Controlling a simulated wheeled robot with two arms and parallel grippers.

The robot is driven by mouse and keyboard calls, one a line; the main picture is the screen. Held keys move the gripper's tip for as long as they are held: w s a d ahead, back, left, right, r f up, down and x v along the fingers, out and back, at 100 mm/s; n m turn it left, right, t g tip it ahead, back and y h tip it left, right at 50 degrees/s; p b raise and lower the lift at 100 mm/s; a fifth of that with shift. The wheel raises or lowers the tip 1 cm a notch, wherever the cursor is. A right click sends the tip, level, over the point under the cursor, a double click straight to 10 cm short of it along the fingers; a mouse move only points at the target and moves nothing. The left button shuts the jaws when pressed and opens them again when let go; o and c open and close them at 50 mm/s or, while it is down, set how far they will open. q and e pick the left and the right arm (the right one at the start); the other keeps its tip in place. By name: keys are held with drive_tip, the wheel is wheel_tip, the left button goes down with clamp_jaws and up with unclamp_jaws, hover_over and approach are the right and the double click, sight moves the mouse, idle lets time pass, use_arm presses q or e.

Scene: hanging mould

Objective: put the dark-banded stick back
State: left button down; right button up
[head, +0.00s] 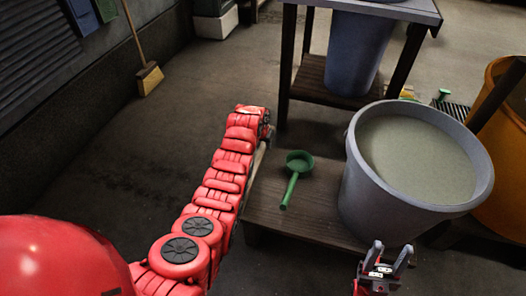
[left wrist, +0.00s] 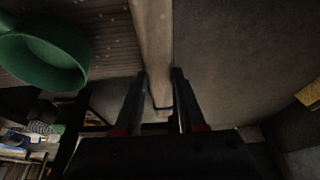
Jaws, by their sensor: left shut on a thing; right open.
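A pale wooden stick (left wrist: 152,40) runs between the fingers of my left gripper (left wrist: 160,74) in the left wrist view. The gripper is shut on it. A thin dark line crosses it near its lower end there; I cannot tell if this is a band. In the head view my left gripper (head: 267,128) is beyond the left edge of the low wooden platform, and a short length of the stick (head: 257,158) shows beside my arm. The rest is hidden. My right gripper (head: 389,257) is open and empty, in front of the grey bucket.
The low slatted platform (head: 262,205) carries a green ladle (head: 299,162) and a large grey bucket (head: 352,190) of pale liquid. A dark table (head: 290,50) with a blue bin (head: 352,55) stands behind. An orange barrel (head: 497,205) is at right.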

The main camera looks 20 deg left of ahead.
use_arm(q)
wheel_tip(320, 180, down, 4)
drive_tip(key=shift+r+b, duration=0.2)
drive_tip(key=shift+b, duration=1)
drive_tip(key=shift+w+f, duration=0.1)
drive_tip(key=c, duration=0.5)
unclamp_jaws()
